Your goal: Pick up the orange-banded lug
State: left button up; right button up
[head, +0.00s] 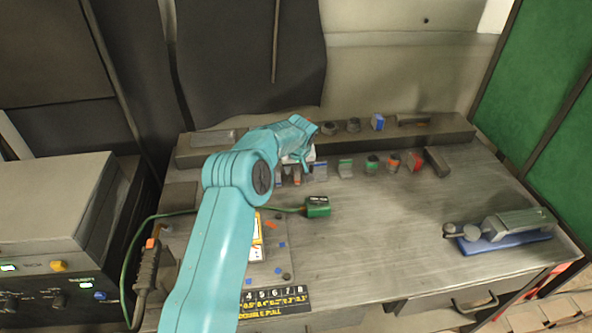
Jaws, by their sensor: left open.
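My left gripper (299,157) is open at the back of the bench, low over the left part of a row of small lugs. My own teal arm hides much of it and I cannot tell if its fingers touch anything. A small lug with orange on it (297,177) shows just below the gripper, partly covered. Another small grey lug with an orange-red band (393,161) stands farther right in the row, clear of the gripper. My right gripper is out of view.
A raised ledge (445,134) runs behind. A green block (317,206) with a cable lies in front. A grey tool on a blue base (505,232) sits right; the middle bench is clear.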

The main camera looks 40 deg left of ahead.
pick_arm(q)
jog(key=shift+w+a+f, duration=0.2)
jog(key=shift+f, duration=0.3)
jog(key=shift+d, duration=0.15)
jog(key=shift+d+r, duration=0.1)
jog(key=shift+r, duration=0.05)
jog(key=c, duration=0.3)
jog(key=shift+s, duration=0.1)
grip_shut()
